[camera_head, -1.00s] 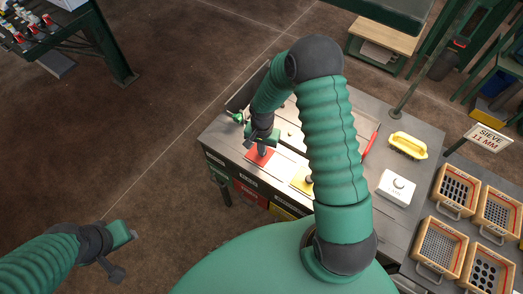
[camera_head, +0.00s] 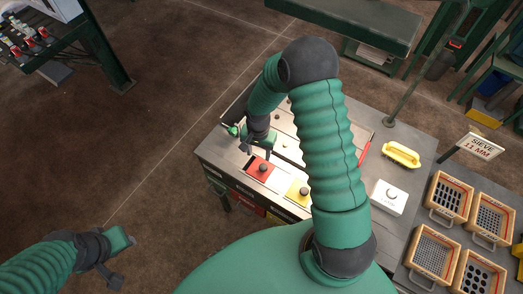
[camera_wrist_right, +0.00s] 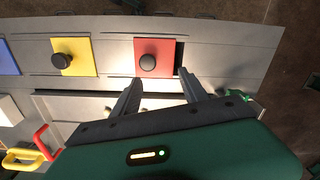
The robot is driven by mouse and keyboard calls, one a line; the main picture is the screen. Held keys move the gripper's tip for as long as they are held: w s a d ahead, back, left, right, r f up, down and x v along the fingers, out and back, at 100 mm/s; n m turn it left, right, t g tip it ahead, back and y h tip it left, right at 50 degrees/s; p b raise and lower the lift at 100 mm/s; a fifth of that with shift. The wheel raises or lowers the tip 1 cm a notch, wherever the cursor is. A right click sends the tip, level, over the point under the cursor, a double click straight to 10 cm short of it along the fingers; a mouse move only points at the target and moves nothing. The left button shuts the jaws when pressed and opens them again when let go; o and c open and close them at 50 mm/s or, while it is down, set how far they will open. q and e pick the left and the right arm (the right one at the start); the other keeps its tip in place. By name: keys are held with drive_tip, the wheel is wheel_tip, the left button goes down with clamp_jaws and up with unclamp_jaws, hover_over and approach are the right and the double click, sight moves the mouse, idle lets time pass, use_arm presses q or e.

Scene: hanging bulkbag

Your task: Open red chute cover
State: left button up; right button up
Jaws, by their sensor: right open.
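The red chute cover (camera_head: 262,169), a square plate with a black knob, lies on the grey workbench top near its front left corner. It also shows in the right wrist view (camera_wrist_right: 155,57), with a narrow dark gap along its right edge there. My right gripper (camera_head: 249,148) is open and empty, just behind the knob and apart from it. In the wrist view its two fingers (camera_wrist_right: 160,83) point toward the red cover with the knob ahead of them. My left gripper (camera_head: 116,262) hangs over the floor at lower left; its jaw opening is unclear.
A yellow cover (camera_head: 299,191) with a knob sits beside the red one, and a blue one (camera_wrist_right: 8,58) lies beyond. A white box (camera_head: 388,197), a yellow-handled tool (camera_head: 401,154) and several sieves (camera_head: 450,196) stand to the right. My right arm hides the bench middle.

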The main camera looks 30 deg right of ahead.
use_arm(q)
drive_tip(key=shift+w+r+p+v, duration=0.25)
drive_tip(key=shift+w+p+v, duration=0.9)
drive_tip(key=shift+p+v, duration=3.95)
drive_tip(key=b+x, duration=0.4)
drive_tip(key=x, duration=0.1)
drive_tip(key=shift+s+a+b, duration=0.25)
drive_tip(key=shift+a+b, duration=0.15)
use_arm(e)
wheel_tip(320, 180, up, 30)
drive_tip(key=shift+w+a, duration=0.35)
